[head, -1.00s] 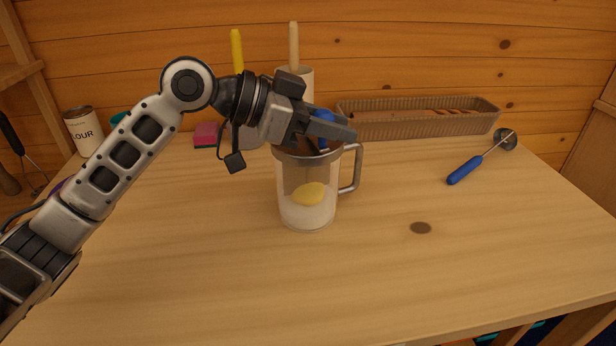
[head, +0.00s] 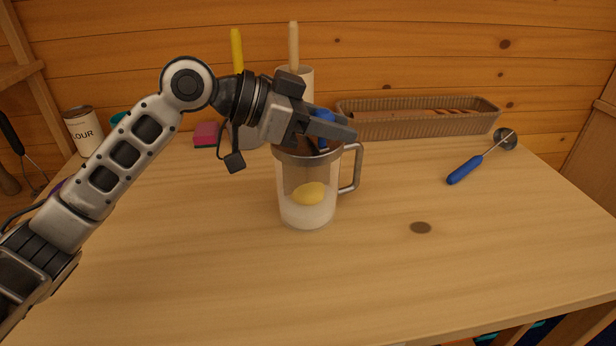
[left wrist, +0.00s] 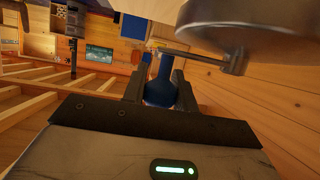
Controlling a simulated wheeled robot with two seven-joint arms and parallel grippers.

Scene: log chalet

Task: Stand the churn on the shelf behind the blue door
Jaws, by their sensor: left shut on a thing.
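The churn (head: 306,205) is a clear glass jar with a metal side handle and a metal lid. It stands upright on the table (head: 480,240), with white liquid and a yellow lump inside. My left gripper (head: 332,128) is above the lid and shut on the churn's blue crank grip (head: 325,115). In the left wrist view the blue grip (left wrist: 160,84) sits between the fingers, and the round metal lid (left wrist: 225,25) and its crank rod are beside it. My gripper hides part of the lid in the head view. The blue door and shelf cannot be made out for certain.
Behind the churn stand a long ribbed tray (head: 420,125), a white holder (head: 305,80) and a pink sponge (head: 206,133). A flour tin (head: 84,132) is at the left back. A blue-handled scoop (head: 466,169) lies at right. The front table is clear. A blue panel (left wrist: 133,27) shows in the left wrist view.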

